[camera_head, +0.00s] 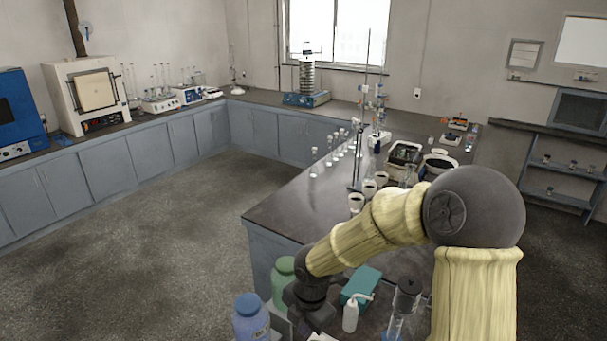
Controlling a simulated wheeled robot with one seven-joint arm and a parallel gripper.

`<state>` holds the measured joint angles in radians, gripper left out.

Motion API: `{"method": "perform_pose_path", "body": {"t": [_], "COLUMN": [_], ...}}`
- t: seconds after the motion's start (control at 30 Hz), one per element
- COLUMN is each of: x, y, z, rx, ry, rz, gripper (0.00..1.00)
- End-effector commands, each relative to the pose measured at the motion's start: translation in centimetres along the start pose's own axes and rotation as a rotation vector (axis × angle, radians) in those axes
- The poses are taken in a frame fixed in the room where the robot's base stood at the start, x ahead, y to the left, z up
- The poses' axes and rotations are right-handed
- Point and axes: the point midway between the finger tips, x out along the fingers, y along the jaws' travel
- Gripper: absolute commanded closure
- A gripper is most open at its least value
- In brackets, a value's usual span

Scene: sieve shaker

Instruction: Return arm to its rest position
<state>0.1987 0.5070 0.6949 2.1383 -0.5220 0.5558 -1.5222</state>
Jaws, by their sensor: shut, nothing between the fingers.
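My arm, in pale yellow covers with dark joints, reaches in from the lower right and bends down to the left. Its dark end with my gripper (308,306) is low in the picture, over the near end of the island bench (275,213). It is shut and empty; the fingertips are hard to make out.
A blue bottle (250,318), a white wash bottle (350,316) and a clear dark-topped vessel (404,302) crowd the area around my gripper. White cups (356,202), a tall stand and glassware stand further back. Open floor (175,235) lies left of the bench.

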Motion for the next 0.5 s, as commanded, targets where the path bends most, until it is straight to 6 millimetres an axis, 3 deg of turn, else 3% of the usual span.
{"method": "perform_pose_path", "body": {"t": [0.13, 0.5], "x": [1.3, 2.0], "y": [-3.3, -11.6], "z": [1.0, 3.0], "rx": [0.342, 1.395], "ry": [-0.04, -0.111], "rz": [-0.018, 0.061], "gripper": [1.0, 1.0]}}
